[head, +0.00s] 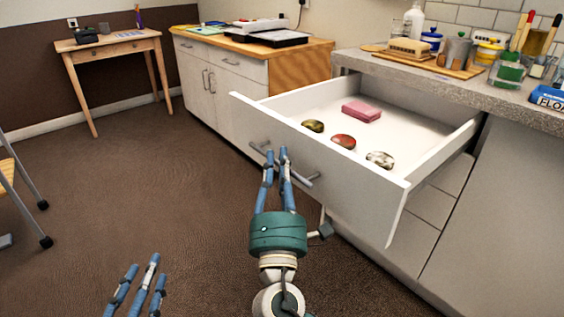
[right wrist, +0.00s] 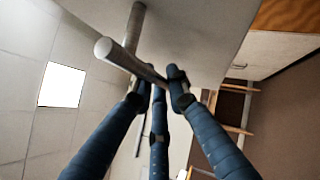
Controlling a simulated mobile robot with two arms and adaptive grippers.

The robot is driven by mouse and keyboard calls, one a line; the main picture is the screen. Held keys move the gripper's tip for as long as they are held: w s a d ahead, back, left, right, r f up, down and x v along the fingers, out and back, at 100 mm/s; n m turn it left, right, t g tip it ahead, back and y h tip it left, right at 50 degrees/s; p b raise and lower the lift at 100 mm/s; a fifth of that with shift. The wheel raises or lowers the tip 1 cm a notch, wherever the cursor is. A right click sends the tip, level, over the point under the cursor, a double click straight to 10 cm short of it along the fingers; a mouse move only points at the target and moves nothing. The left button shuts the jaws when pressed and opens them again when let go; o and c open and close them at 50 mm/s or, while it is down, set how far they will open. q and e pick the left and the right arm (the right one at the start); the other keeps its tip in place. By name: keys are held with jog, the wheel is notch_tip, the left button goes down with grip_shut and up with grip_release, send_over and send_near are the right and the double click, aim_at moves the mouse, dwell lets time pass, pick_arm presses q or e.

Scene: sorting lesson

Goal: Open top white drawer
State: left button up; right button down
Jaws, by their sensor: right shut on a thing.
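The top white drawer (head: 345,180) stands pulled well out from under the grey counter, its inside showing. Its bar handle (head: 310,181) is on the front face. My right gripper (head: 277,156) is shut on this handle near its middle. In the right wrist view the fingers (right wrist: 160,85) close around the handle bar (right wrist: 125,57), and the drawer front is behind it. My left gripper (head: 144,270) is low at the bottom left, over the floor, its fingers spread and empty.
In the drawer lie a pink block (head: 361,111), an olive stone (head: 313,126), a red stone (head: 343,141) and a grey stone (head: 380,159). The counter (head: 400,68) holds jars and bottles. A wood-topped cabinet (head: 300,60) stands beyond. The floor at left is mostly clear.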

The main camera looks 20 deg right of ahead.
jog(key=c, duration=1.9)
grip_release()
jog(key=shift+d, duration=0.1)
jog(key=shift+c, duration=0.2)
jog(key=v, duration=1.2)
jog(key=shift+f, duration=0.1)
